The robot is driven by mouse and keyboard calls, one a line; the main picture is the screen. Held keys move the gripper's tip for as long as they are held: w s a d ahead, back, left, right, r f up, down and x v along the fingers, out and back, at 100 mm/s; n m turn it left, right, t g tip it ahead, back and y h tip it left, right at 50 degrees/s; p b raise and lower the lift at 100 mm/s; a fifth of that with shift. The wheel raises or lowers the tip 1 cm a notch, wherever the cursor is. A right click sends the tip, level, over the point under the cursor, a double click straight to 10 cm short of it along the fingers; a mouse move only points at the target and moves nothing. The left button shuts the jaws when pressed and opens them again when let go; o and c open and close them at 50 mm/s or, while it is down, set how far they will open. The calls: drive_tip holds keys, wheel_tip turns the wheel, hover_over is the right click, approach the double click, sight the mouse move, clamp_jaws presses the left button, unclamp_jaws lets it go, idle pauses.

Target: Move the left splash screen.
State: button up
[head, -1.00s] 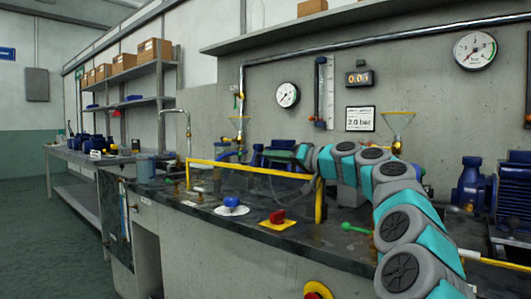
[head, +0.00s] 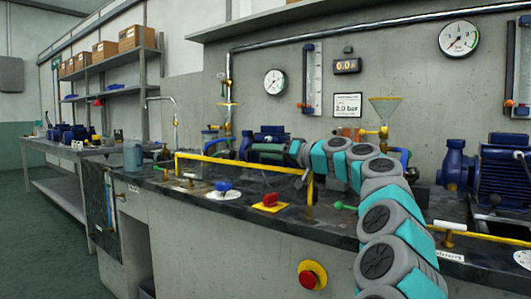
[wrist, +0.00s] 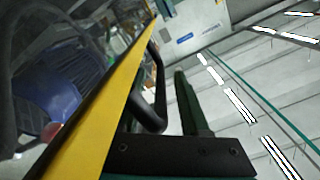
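The left splash screen (head: 243,166) is a clear panel in a yellow frame, standing on the dark bench top in front of the left blue pump (head: 268,141). My gripper (head: 268,149) is at the far end of my arm, just above and behind the screen's top bar in the head view. In the wrist view the yellow frame (wrist: 100,100) runs diagonally close to the camera, with a black bar handle (wrist: 157,88) beside it. One dark green finger (wrist: 190,105) shows right of the handle. The other finger is hidden, so a grip on the handle cannot be confirmed.
A blue knob (head: 223,186), a red switch on a yellow plate (head: 270,201) and a green-knobbed lever (head: 343,206) stand on the bench in front of the screen. A red emergency button (head: 312,275) is on the bench front. Another yellow rail (head: 485,236) is at right.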

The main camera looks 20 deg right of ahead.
drive_tip(key=shift+s, duration=0.1)
drive_tip(key=shift+v, duration=3.85)
drive_tip(key=shift+r, duration=0.1)
